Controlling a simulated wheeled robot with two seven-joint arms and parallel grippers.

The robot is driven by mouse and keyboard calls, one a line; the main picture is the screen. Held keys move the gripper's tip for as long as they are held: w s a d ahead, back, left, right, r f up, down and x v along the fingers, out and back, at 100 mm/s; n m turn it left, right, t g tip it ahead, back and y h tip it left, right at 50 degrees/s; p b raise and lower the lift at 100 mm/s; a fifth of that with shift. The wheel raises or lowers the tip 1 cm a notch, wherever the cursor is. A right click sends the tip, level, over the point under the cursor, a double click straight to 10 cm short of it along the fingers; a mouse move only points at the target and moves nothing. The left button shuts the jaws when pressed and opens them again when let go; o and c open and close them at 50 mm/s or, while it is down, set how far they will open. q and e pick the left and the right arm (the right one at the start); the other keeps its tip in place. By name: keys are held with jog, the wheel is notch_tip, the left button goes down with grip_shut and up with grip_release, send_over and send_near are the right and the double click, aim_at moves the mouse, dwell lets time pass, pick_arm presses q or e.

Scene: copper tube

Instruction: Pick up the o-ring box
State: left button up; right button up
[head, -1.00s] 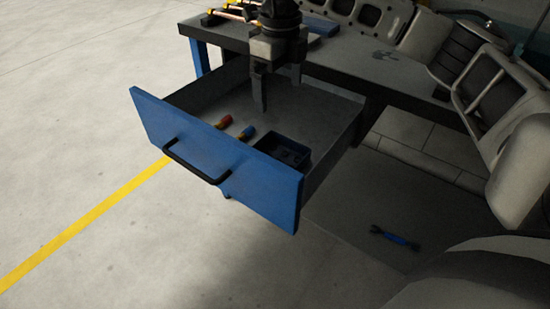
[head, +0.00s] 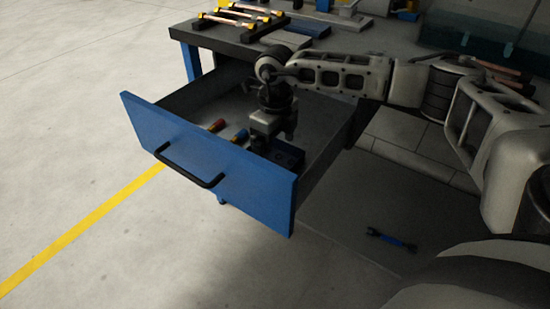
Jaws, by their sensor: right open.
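The o-ring box (head: 290,155), a small dark box, sits in the open blue drawer (head: 205,160) near its front right corner. My right gripper (head: 272,142) is open and points down into the drawer, right over the box's left and rear part, which it partly hides. I cannot tell whether the fingers touch the box. My left gripper is not in view.
Two handled tools, one red (head: 217,126) and one blue (head: 239,136), lie in the drawer left of the box. The drawer walls stand close around my gripper. A rack of copper tubes (head: 240,18) is on the workbench behind. A blue-handled wrench (head: 392,240) lies lower right.

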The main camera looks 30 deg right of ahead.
jog(key=shift+f, duration=0.55)
jog(key=c, duration=1.1)
jog(key=shift+r, duration=0.1)
